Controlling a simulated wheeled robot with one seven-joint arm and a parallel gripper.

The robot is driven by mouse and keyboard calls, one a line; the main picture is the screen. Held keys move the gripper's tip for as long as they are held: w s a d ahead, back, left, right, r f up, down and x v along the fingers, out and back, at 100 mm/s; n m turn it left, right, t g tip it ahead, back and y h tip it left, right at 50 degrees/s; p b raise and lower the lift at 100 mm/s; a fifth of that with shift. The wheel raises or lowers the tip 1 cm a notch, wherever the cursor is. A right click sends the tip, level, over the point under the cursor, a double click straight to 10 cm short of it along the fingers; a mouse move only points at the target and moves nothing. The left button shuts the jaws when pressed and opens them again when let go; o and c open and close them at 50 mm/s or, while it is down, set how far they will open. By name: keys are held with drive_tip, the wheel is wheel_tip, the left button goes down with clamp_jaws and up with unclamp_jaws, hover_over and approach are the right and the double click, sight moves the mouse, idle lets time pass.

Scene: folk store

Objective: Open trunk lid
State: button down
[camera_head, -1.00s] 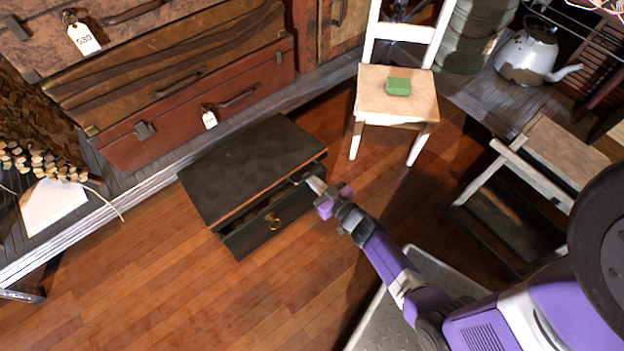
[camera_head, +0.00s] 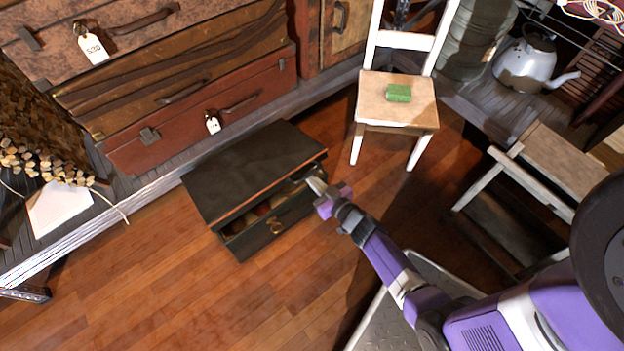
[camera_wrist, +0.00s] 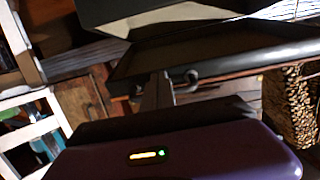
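The dark trunk (camera_head: 245,240) sits on the wooden floor, left of my arm. Its dark flat lid (camera_head: 250,165) is raised a little along the front, leaving a narrow gap in which some brownish contents show. A round brass piece (camera_head: 274,224) is on the front. My gripper (camera_head: 314,182) is at the lid's front right corner, its tips close to or under the lid edge; contact is unclear. The wrist view shows a dark panel, likely the lid (camera_wrist: 210,50), close ahead, with a dark finger below it. Whether the fingers are open or shut is unclear.
Stacked suitcases (camera_head: 200,100) stand on a low platform behind the trunk. A white chair (camera_head: 400,100) with a green block (camera_head: 398,92) on its seat stands at the back right. Another white wooden piece (camera_head: 550,160) is at right. The floor in front of the trunk is clear.

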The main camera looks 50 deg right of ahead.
drive_tip(key=shift+w+r, duration=0.1)
drive_tip(key=shift+r, duration=0.1)
drive_tip(key=shift+w+d+r+p, duration=0.1)
drive_tip(key=shift+w+r+p, duration=0.1)
drive_tip(key=shift+r+p, duration=0.4)
drive_tip(key=shift+w+r+p, duration=0.15)
drive_tip(key=shift+r+p, duration=0.35)
drive_tip(key=shift+p, duration=0.05)
drive_tip(key=shift+w+d+r+p, duration=0.1)
drive_tip(key=shift+w+r+p, duration=0.15)
drive_tip(key=shift+r+p, duration=0.35)
drive_tip(key=shift+w+d+r+p, duration=0.1)
drive_tip(key=shift+w+r+p, duration=0.1)
drive_tip(key=shift+r+p, duration=0.35)
drive_tip(key=shift+w+d+r+p, duration=0.1)
drive_tip(key=shift+w+r+p, duration=0.2)
drive_tip(key=shift+r+p, duration=0.25)
drive_tip(key=shift+w+r+p, duration=0.3)
drive_tip(key=shift+r+p, duration=0.05)
drive_tip(key=shift+r, duration=0.35)
